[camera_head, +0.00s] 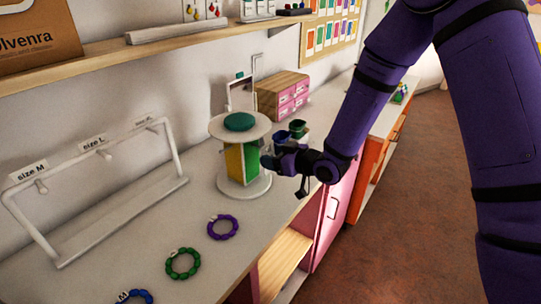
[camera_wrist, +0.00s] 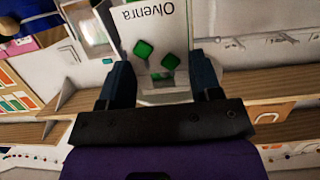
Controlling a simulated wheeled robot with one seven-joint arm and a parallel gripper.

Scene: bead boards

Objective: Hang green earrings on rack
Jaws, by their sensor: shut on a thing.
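My gripper (camera_head: 271,162) is shut on a white card with two green diamond-shaped earrings. In the wrist view the card (camera_wrist: 127,28) stands between the dark fingers, its lettering upside down. The green earrings (camera_wrist: 143,49) show on its face. In the head view I cannot make out the card. A round display rack (camera_head: 258,186) with a white base, white top disc, green cap, and yellow and green side panels stands on the counter. My gripper is at the right side of this rack, in front of its green panel; I cannot tell whether they touch.
A white bar rack (camera_head: 120,219) with size labels stands at left. Purple (camera_head: 223,227), green (camera_head: 183,263) and blue bracelets lie on the counter's front. Dark cups (camera_head: 297,128), a pink drawer box (camera_head: 283,95) and a mirror (camera_head: 241,93) stand behind. A shelf (camera_head: 120,50) runs above.

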